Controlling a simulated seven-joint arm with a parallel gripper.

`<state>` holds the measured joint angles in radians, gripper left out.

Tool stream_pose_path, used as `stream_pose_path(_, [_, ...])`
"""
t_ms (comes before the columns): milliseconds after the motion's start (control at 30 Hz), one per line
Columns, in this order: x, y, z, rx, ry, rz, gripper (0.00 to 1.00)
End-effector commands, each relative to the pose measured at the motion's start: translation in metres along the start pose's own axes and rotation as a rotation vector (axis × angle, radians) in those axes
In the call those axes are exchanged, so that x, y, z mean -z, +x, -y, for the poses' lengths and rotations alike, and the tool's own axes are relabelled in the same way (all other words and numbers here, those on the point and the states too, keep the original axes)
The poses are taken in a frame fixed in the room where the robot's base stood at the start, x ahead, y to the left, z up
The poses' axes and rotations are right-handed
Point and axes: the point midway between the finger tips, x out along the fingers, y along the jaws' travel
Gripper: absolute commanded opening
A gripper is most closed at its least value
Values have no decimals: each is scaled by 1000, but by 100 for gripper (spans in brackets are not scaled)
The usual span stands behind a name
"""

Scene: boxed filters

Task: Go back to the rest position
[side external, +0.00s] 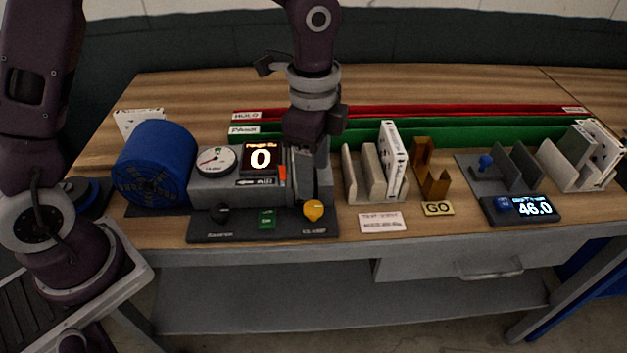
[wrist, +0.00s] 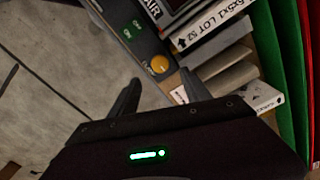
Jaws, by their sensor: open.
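My gripper (side external: 303,130) hangs above the right end of the grey test rig (side external: 215,185). In the wrist view, my gripper (wrist: 160,90) has its two fingers apart with nothing between them. The rig's front panel, with a yellow clamp knob (wrist: 160,64), lies just beyond the fingers. The rig's display (side external: 261,159) reads 0, and a dial gauge (side external: 216,160) is beside it. My fingertips are hard to make out in the side view.
A blue blower (side external: 153,165) stands left of the rig. Green (side external: 480,135) and red (side external: 440,111) long bins lie behind. A brown GO stand (side external: 432,182), a scale display (side external: 521,207) reading 46.0, and another rack (side external: 560,168) are to the right. The back table is clear.

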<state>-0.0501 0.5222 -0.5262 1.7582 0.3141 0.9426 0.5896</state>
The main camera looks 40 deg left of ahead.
Motion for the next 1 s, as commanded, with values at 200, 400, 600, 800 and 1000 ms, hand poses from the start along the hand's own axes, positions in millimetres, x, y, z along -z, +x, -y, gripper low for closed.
stream_pose_path(200, [0, -1, -1, -2, 1, 1, 56])
stream_pose_path(400, [-23, -28, -7, 67, -103, 12, 56])
stream_pose_path(600, [-110, -103, -58, 266, -594, -75, 56])
stream_pose_path(800, [-163, -121, -119, 315, -1025, -314, 56])
stream_pose_path(1000, [-174, -118, -141, 291, -1170, -429, 56])
